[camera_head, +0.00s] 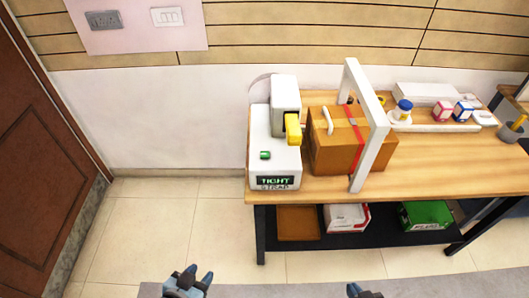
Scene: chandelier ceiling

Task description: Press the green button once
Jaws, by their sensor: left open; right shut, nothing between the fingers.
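The green button (265,155) is a small green block on the top front of a white machine (260,125). The machine stands at the left end of the wooden table (440,165). Its front carries a dark label reading "TIGHT" with "STRAP" below. My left gripper (191,276) is open and empty at the bottom of the view, well short of the table. My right gripper (356,290) is at the bottom edge, partly cut off, shut and empty. Both are apart from the button.
A cardboard box (335,155) with a red strap stands under a white frame (372,125) right of the machine. Small bottles and boxes sit at the back right. A lower shelf holds a green box (425,215). The floor left of the table is clear.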

